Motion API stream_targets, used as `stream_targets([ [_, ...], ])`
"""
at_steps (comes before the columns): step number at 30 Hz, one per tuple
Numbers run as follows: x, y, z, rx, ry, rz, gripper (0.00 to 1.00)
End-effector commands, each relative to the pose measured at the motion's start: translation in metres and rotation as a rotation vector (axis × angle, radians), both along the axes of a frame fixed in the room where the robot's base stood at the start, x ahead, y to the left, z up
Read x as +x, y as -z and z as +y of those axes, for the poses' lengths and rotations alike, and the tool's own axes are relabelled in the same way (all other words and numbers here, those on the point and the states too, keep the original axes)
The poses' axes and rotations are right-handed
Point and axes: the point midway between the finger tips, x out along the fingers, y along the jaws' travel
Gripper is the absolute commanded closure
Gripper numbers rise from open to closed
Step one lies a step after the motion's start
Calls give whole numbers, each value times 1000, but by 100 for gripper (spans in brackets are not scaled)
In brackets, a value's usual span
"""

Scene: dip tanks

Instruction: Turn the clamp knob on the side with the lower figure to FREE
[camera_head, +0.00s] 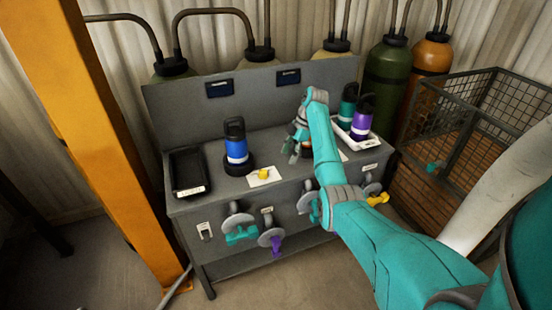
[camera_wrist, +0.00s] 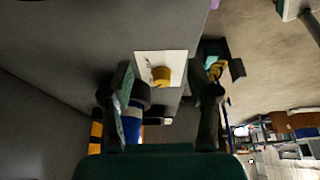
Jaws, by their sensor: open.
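A grey bench (camera_head: 230,190) has a back panel with a left display (camera_head: 219,88) and a right display (camera_head: 288,76); their figures are too small to read. A yellow knob (camera_head: 264,174) sits on a white plate (camera_head: 257,181) on the bench top; a yellow knob on a white plate also shows in the wrist view (camera_wrist: 161,77). Another pale plate is partly hidden behind my arm. My gripper (camera_head: 299,136) is open above the right part of the bench top. In the wrist view my open fingers (camera_wrist: 168,100) hold nothing. I cannot read the plate markings.
A blue bottle (camera_head: 236,143) stands left of the yellow knob, beside a black tray (camera_head: 189,171). A teal bottle (camera_head: 347,104) and purple bottle (camera_head: 362,117) stand in a white tray at right.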

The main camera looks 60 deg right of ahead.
Motion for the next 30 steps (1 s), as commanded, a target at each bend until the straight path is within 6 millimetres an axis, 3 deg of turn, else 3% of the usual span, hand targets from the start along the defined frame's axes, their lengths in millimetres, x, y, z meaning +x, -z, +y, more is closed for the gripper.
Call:
stream_targets([
  [3, -10, 0, -16, 0, 2, 1, 40],
  [9, -19, 0, -28, 0, 0, -1, 40],
  [30, -19, 0, -30, 0, 0, 0, 40],
])
